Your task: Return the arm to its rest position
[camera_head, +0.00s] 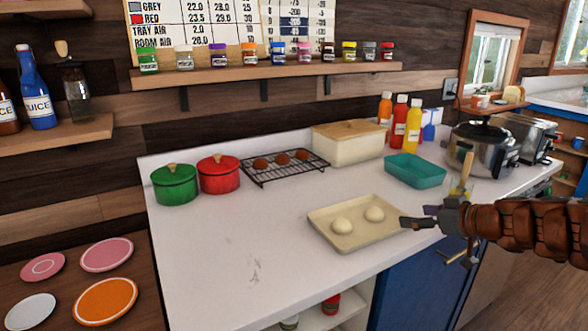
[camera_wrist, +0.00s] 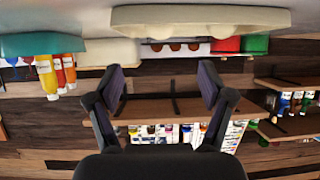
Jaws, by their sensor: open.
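My gripper (camera_head: 428,219) reaches in from the right in the head view, at the right end of a cream tray (camera_head: 330,238). The tray lies on the white counter and bears two pale dough balls (camera_head: 342,225). In the head view one dark finger overlaps the tray's right edge; whether it touches cannot be told. In the wrist view, which is upside down, my gripper (camera_wrist: 161,82) has its two dark fingers spread wide with nothing between them. The tray (camera_wrist: 200,20) shows there at the top, beyond the fingertips.
Behind the tray are a green pot (camera_head: 175,184), a red pot (camera_head: 219,175), a wire rack (camera_head: 258,180) with brown balls, a bread box (camera_head: 345,146) and a teal tray (camera_head: 415,170). A steel cooker (camera_head: 475,148) stands near my arm. The counter's left front (camera_head: 220,285) is clear.

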